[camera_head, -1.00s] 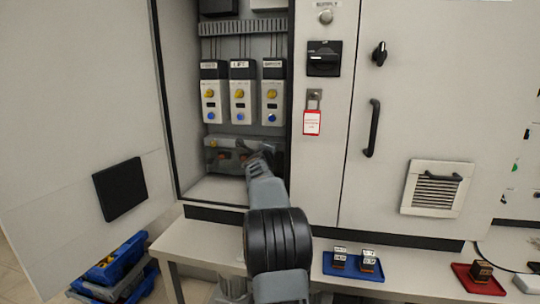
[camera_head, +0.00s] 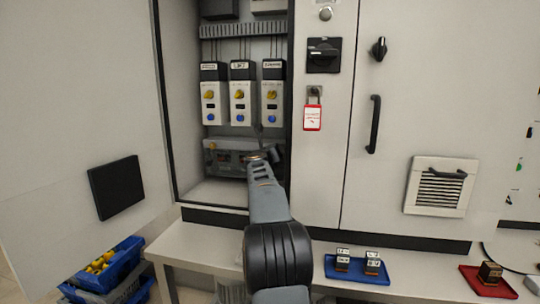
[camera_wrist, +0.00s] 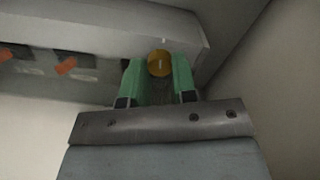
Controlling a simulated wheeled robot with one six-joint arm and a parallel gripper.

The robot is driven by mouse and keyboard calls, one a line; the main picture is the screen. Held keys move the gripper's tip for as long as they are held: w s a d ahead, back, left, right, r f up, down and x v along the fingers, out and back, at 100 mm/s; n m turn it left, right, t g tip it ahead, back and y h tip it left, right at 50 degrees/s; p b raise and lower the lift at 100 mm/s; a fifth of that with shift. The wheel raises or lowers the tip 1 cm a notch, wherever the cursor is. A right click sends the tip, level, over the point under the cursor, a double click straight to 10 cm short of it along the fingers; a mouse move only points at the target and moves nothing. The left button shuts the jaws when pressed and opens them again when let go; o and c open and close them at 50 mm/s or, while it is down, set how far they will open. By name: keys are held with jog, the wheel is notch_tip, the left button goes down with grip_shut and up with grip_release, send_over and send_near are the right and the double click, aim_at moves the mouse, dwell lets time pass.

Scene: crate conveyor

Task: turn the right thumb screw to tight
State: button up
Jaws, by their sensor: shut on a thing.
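The right thumb screw (camera_wrist: 159,64) is a yellow-brass knob with a pale mark on its face, at the right end of a grey unit (camera_wrist: 100,30) low in the cabinet. In the wrist view, the green fingers of my gripper (camera_wrist: 158,82) stand on both sides of the screw and are shut on it. In the head view my gripper (camera_head: 262,158) reaches the right end of the same grey unit (camera_head: 225,150), and my arm hides the screw. A brass left screw (camera_head: 212,146) shows at the unit's left end. Orange parts (camera_wrist: 66,66) sit along the unit.
The cabinet's right inner wall (camera_wrist: 235,45) is close beside my gripper. Drives with yellow knobs (camera_head: 240,95) hang above. A red lockout tag (camera_head: 313,117) hangs right of the opening. A blue tray (camera_head: 352,276) and a red tray (camera_head: 480,283) sit on the bench.

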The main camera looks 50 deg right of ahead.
jog(key=shift+f+m, duration=0.1)
jog(key=shift+m, duration=0.8)
jog(key=shift+b, duration=0.3)
jog(key=o, duration=0.9)
jog(key=b+v, duration=0.2)
jog(key=v, duration=1.1)
jog(key=shift+s+a, duration=0.25)
jog(key=shift+a, duration=0.1)
